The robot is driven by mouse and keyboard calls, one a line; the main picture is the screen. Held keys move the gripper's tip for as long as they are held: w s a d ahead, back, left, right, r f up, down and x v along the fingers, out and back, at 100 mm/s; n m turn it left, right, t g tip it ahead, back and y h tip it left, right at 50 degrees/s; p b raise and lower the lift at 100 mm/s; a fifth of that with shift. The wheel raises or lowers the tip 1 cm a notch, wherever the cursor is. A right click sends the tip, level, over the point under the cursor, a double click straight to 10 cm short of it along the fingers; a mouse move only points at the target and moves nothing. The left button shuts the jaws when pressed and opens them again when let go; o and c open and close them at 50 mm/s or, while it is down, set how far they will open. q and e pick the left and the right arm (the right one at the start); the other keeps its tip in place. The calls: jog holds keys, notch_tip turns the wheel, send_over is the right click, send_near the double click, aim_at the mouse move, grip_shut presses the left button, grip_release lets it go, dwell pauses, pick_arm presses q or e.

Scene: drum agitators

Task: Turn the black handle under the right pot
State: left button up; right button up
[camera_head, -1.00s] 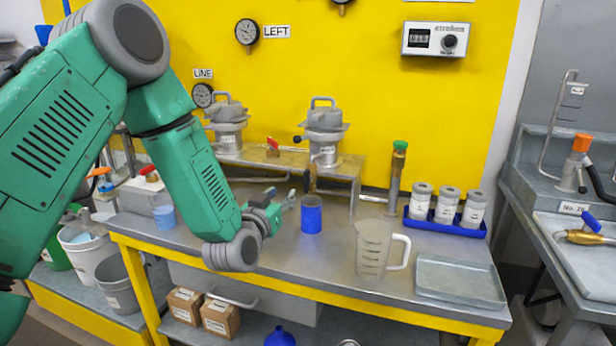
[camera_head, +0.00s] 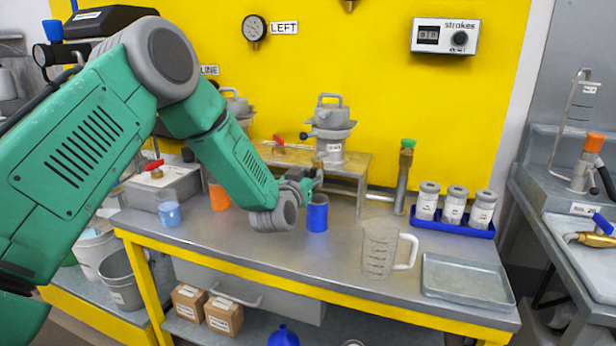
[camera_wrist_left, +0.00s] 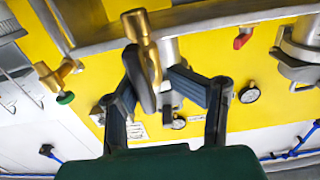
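The right pot (camera_head: 330,152) is a grey lidded vessel on the raised metal stand. In the head view my left gripper (camera_head: 315,182) is below it, just above and behind the blue cup (camera_head: 317,214), and covers the black handle. In the left wrist view a brass valve (camera_wrist_left: 149,50) carries the black handle (camera_wrist_left: 139,80). The handle lies in the gap between the spread fingers of my left gripper (camera_wrist_left: 165,92), nearer the left finger; I cannot tell if they touch. My right gripper is in neither view.
A clear measuring jug (camera_head: 380,250) and a grey tray (camera_head: 465,280) stand on the bench to the right. A blue rack (camera_head: 428,225) holds white jars. An orange cup (camera_head: 219,196) is behind my left arm. The front middle of the bench is clear.

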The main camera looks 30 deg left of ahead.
pick_arm(q)
jog(key=shift+s+d+r, duration=0.1)
jog(key=shift+d+r, duration=0.15)
jog(key=shift+d, duration=0.25)
jog(key=shift+d+r, duration=0.25)
jog(key=shift+d, duration=0.25)
grip_shut()
jog(key=shift+d+r, duration=0.1)
jog(key=shift+d, duration=0.1)
jog(key=shift+a, duration=0.55)
jog(key=shift+d, duration=0.1)
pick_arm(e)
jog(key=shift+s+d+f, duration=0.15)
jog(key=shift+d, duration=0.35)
pick_arm(q)
jog(key=shift+d+f, duration=0.1)
jog(key=shift+f, duration=0.1)
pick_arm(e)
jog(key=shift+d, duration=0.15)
